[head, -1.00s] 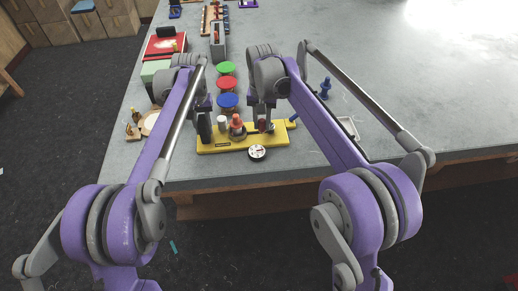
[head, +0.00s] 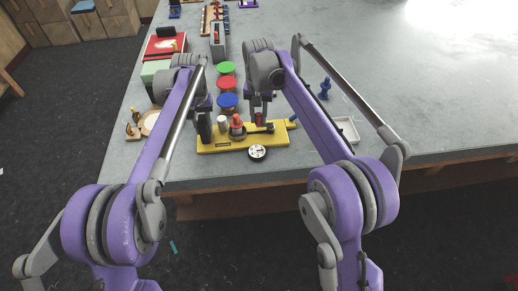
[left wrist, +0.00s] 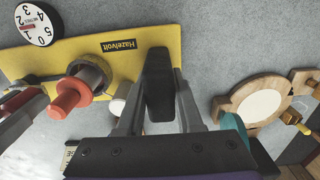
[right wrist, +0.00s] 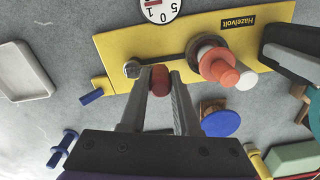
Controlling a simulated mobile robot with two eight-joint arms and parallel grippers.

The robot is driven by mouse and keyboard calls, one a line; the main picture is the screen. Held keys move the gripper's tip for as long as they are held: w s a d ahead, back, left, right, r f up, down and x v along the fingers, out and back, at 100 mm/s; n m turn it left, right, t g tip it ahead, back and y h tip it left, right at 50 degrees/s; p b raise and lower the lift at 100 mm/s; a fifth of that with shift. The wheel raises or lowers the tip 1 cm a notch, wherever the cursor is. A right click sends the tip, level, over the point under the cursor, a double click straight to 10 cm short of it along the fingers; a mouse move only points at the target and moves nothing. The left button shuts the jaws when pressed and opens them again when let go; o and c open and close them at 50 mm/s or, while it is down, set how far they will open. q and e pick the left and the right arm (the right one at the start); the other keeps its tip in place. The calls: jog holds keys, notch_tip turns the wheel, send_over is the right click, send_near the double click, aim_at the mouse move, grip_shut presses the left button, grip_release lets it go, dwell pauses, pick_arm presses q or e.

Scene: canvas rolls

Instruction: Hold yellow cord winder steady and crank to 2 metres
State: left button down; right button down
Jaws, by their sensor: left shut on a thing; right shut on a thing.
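The yellow cord winder (head: 230,146) lies near the table's front edge, with a round white dial (head: 258,153) at its front. The dial also shows in the left wrist view (left wrist: 34,24); its exact reading is unclear. My left gripper (left wrist: 158,98) is shut on the black upright grip (left wrist: 160,75) at the winder's left end. My right gripper (right wrist: 158,85) is shut on the dark red crank knob (right wrist: 160,78). The black crank arm (right wrist: 160,58) runs beside the orange-red spool post (right wrist: 218,68). The winder rests flat on the table.
Green, red (head: 227,83) and blue (head: 228,101) discs stand behind the winder. A blue peg (head: 325,88) and a white tray (head: 346,129) are to the right. Wooden pieces (head: 149,122) and a green box (head: 155,70) are left. The table's right side is clear.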

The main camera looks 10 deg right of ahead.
jog(key=shift+w+d, duration=0.15)
jog(key=shift+w, duration=0.4)
jog(key=shift+w+d, duration=0.65)
jog(key=shift+w, duration=0.1)
jog(key=shift+w+d, duration=0.2)
jog(key=shift+d, duration=0.3)
jog(key=shift+w+d, duration=0.2)
jog(key=shift+d, duration=0.25)
